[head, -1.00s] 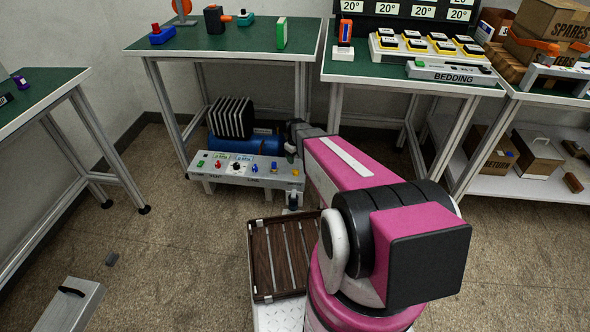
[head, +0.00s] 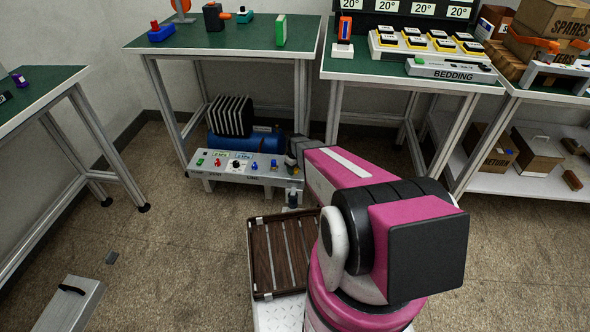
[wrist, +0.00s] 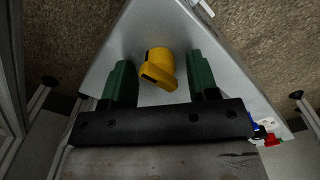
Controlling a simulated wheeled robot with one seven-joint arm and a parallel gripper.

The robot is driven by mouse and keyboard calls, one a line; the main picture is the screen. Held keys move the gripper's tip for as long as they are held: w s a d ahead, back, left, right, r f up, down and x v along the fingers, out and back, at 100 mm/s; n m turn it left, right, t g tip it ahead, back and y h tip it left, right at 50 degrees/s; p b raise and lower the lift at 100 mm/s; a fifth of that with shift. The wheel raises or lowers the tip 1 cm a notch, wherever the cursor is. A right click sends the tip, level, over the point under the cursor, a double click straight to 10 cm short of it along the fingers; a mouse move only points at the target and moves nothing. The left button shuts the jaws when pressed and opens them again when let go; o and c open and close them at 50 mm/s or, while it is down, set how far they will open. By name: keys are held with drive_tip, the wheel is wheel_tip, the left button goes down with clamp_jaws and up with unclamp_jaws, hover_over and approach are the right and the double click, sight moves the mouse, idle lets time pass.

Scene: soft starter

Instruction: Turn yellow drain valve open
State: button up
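The yellow drain valve (wrist: 158,66) stands on a pale grey panel face in the wrist view. It is a rounded knob with a handle slanting to the lower right and dark marks on its left side. My gripper (wrist: 160,80) is open, with one green finger on each side of the valve. In the head view, the grey control panel (head: 222,171) sits low under the back table.
Blue and red knobs (wrist: 268,136) show at the lower right in the wrist view. A blue tank (head: 240,145) lies behind the panel. Table legs (head: 170,122) stand to its left and right. A brown slatted tray (head: 280,255) is near my base.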

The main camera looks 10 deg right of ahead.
drive_tip(key=c, duration=0.7)
drive_tip(key=shift+m, duration=0.4)
drive_tip(key=m, duration=0.8)
drive_tip(key=shift+d, duration=0.1)
drive_tip(key=m, duration=0.5)
drive_tip(key=shift+m, duration=2.2)
